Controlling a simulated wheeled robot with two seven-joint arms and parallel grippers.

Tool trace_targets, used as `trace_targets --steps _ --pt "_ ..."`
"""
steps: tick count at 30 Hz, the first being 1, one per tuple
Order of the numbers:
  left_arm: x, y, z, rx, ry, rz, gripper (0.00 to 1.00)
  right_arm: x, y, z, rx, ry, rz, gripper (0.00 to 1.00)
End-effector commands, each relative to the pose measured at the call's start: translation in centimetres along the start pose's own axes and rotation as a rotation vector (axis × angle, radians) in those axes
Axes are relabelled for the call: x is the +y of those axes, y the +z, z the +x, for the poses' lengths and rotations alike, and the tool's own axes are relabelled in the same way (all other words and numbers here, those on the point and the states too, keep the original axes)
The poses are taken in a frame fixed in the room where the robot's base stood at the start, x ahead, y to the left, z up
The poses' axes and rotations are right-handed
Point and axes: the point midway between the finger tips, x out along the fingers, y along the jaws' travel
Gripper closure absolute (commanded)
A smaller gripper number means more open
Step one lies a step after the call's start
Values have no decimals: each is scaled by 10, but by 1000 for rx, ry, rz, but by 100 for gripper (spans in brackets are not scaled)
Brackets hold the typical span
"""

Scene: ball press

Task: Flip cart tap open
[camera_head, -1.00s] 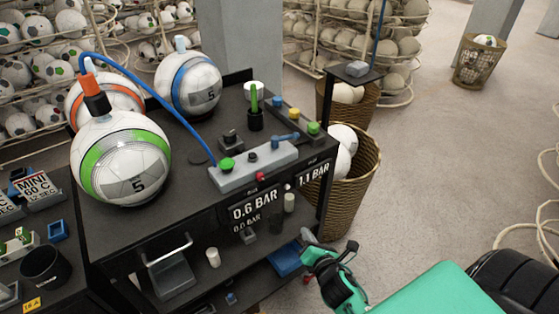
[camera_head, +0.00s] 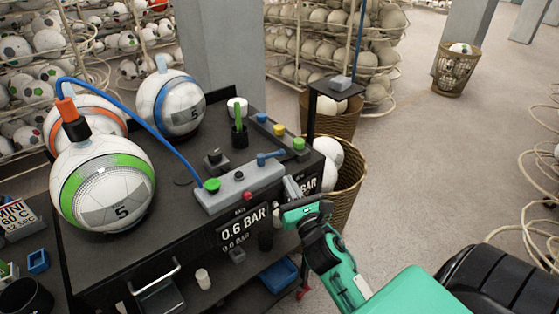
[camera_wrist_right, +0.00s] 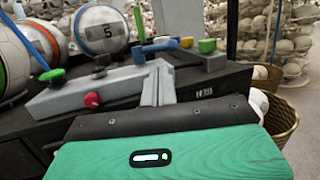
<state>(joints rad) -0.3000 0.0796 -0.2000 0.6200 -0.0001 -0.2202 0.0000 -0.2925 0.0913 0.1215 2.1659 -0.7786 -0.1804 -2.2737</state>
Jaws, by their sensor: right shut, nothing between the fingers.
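The tap is a blue lever (camera_head: 270,157) at the right end of the grey manifold block (camera_head: 238,190) on top of the black cart (camera_head: 110,262). In the right wrist view the blue lever (camera_wrist_right: 160,46) lies sideways just beyond the fingertips. My right gripper (camera_head: 290,183) is in front of the cart's front edge, below and slightly right of the lever. Its fingers (camera_wrist_right: 158,72) are together and empty, pointing towards the lever's end of the block. I cannot tell whether they touch anything. The gripper partly hides the right pressure label. My left gripper is not in view.
A green knob (camera_head: 212,185) and a red button (camera_head: 248,196) are on the block. Green (camera_head: 299,144) and yellow (camera_head: 279,129) buttons stand behind the lever. Balls stand at the cart's left, joined by a blue hose (camera_head: 150,115). A wicker basket (camera_head: 348,190) is right of the cart.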

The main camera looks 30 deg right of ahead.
Motion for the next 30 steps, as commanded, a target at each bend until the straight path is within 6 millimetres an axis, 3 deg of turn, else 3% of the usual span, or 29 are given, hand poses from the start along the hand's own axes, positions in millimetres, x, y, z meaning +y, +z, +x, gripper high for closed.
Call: trace_targets --steps 6,12,30 --pt "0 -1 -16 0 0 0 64 0 4 38 -1 -1 3 100" --pt "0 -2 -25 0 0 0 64 0 2 62 1 -1 2 100" --pt "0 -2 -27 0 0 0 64 0 0 74 1 1 2 100"
